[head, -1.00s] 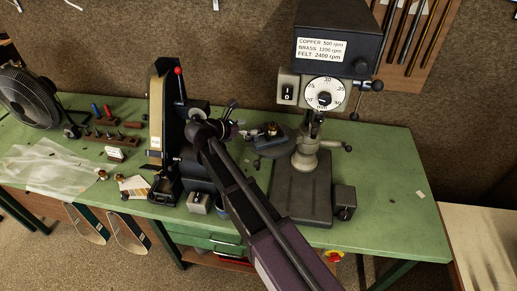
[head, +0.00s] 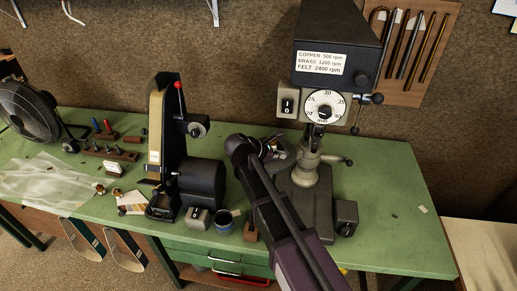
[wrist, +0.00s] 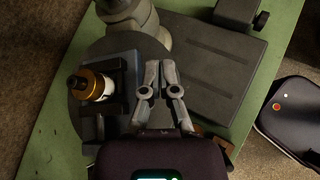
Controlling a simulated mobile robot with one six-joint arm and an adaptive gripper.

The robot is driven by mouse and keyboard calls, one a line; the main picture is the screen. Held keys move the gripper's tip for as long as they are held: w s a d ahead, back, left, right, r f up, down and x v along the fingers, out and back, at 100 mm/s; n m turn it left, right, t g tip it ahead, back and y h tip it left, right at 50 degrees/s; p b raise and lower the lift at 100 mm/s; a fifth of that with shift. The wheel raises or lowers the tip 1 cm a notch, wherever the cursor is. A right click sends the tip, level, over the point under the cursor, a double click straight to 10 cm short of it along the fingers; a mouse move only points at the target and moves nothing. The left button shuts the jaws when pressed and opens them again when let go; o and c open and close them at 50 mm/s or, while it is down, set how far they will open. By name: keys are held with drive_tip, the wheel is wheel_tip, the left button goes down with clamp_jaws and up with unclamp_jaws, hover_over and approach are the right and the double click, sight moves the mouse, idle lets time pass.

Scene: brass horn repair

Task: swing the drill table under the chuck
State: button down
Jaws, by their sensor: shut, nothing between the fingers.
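The drill press (head: 335,45) stands at the back right of the bench. Its chuck (head: 315,132) hangs below the dial, in front of the column. The round dark drill table (wrist: 88,58) sits left of the column in the wrist view; my arm hides most of it in the head view. A vise (wrist: 122,85) on the table holds a brass and white piece (wrist: 90,85). My gripper (wrist: 160,68) is shut and empty, just right of the vise near the table's edge. I cannot tell whether it touches. The chuck is not visible in the wrist view.
The drill's base plate (wrist: 215,65) lies right of the gripper in the wrist view. A belt sander (head: 165,130) with a motor stands left of my arm. The bench (head: 400,215) is mostly clear farther right.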

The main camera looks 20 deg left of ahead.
drive_tip(key=s+d+f+m+g+y+b, duration=0.2)
drive_tip(key=d+f+m, duration=0.3)
drive_tip(key=d, duration=0.8)
drive_tip(key=s+d+f+m+g+y+b, duration=0.2)
drive_tip(key=s+d+f+m+g+b, duration=0.1)
drive_tip(key=d+m, duration=0.8)
drive_tip(key=s+d+f+m+g+y+b, duration=0.2)
drive_tip(key=s+d+f+m, duration=0.3)
drive_tip(key=d, duration=1)
drive_tip(key=shift+s+f+m+g+y+b, duration=0.2)
drive_tip(key=shift+f+m+g+y+b, duration=0.5)
drive_tip(key=shift+f+m, duration=1.25)
drive_tip(key=shift+r+p, duration=0.2)
drive_tip(key=shift+p, duration=0.1)
